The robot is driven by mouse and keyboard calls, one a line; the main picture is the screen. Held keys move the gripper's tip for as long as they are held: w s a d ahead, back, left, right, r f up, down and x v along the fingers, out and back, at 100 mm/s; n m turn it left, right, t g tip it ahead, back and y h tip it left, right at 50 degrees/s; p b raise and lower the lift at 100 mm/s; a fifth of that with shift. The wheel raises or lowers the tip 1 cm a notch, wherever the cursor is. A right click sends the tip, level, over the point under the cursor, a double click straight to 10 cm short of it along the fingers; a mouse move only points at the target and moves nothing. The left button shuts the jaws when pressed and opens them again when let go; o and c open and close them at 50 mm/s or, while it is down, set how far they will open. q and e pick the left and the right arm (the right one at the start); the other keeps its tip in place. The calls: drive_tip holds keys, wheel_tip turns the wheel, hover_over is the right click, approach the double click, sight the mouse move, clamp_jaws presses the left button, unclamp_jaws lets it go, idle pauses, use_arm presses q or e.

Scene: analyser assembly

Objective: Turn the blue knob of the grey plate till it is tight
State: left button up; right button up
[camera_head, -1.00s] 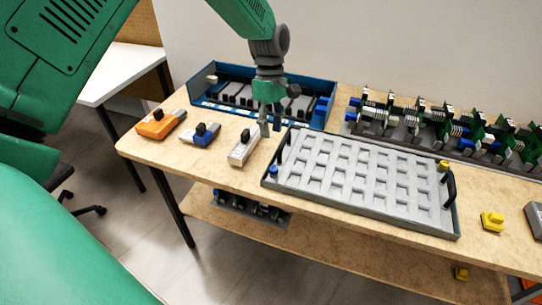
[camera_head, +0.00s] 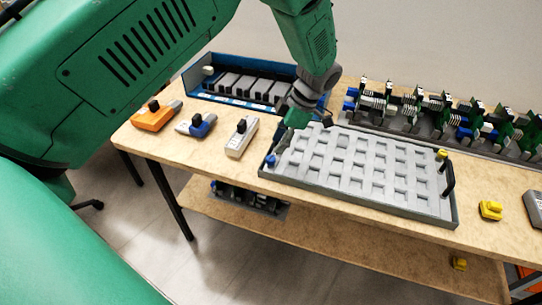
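The grey plate (camera_head: 350,172) lies on the table, a long tray with rows of shallow pockets and a black handle at its right end. The blue knob (camera_head: 270,160) stands at its left front corner. My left gripper (camera_head: 303,131) is over the plate's left end, tilted, with its fingers spread apart and nothing seen between them. One finger reaches down close to the blue knob, just behind and right of it; I see no contact. The plate's left handle is mostly hidden by this finger. My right gripper is out of view.
A yellow knob (camera_head: 441,154) is at the plate's far right corner. Left of the plate lie a white module (camera_head: 241,138), a blue-grey one (camera_head: 197,125) and an orange one (camera_head: 155,116). A blue bin (camera_head: 205,75) and a rack of boards (camera_head: 420,125) stand behind.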

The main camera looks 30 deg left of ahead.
sight(271, 157)
use_arm(q)
drive_tip(key=x, duration=0.5)
drive_tip(key=shift+d+f, duration=0.1)
drive_tip(key=shift+d, duration=0.15)
drive_tip(key=shift+s+a+f, duration=0.15)
drive_tip(key=shift+a+f, duration=0.2)
drive_tip(key=shift+f, duration=0.05)
clamp_jaws()
